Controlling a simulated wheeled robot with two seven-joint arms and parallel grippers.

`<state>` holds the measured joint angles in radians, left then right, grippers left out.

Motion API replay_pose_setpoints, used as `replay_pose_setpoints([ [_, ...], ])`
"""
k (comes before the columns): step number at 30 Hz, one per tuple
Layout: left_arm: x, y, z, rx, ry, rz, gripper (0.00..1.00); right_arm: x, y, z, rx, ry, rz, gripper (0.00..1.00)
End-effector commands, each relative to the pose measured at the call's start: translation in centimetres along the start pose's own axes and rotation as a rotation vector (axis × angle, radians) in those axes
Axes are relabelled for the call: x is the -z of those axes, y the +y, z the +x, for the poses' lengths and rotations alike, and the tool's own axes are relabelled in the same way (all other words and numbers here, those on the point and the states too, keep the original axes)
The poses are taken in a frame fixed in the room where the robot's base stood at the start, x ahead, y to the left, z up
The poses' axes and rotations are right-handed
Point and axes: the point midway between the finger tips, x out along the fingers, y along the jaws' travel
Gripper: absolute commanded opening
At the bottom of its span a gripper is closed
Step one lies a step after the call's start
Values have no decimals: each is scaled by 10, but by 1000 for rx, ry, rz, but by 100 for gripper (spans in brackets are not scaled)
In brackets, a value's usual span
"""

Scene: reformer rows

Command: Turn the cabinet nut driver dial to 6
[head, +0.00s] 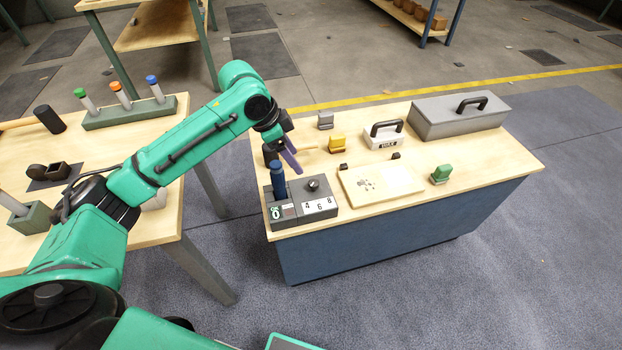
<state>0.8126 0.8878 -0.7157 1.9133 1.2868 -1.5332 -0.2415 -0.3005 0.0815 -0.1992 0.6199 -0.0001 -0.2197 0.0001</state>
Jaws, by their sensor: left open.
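A grey control box (345,212) sits at the front left corner of the cabinet top. A black dial knob (313,185) stands on it, above a white label strip (320,206) reading 4, 6, 8. The knob's pointer is too small to read. A blue-handled driver (277,180) stands upright at the box's left, behind a small panel (276,212) that seems to show a green 0. My left gripper (284,162) is open, just above and beside the blue handle. I cannot tell whether they touch. It is apart from the knob. My right gripper is not in view.
A second wooden table (110,150) stands at left.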

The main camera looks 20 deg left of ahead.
Motion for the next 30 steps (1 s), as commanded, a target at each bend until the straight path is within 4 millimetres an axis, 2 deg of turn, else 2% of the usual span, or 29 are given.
replay_pose_setpoints([
  [1, -1, -8, -12, 4, 1, -7, 69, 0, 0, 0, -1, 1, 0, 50],
  [2, -2, -10, -15, 0, 2, -9, 69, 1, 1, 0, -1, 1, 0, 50],
  [5, -2, -12, -13, -7, 5, -12, 69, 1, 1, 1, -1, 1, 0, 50],
  [8, -2, -11, 4, -9, 5, -12, 69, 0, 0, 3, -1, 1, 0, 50],
  [18, -1, -10, 94, -7, 5, -11, 69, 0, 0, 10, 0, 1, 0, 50],
  [21, -1, -10, 113, -6, 6, -11, 69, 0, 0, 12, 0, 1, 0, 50],
  [25, 0, -10, 125, -4, 5, -10, 69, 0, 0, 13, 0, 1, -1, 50],
  [30, 0, -11, 126, -3, 6, -10, 69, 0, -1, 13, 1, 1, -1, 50],
])
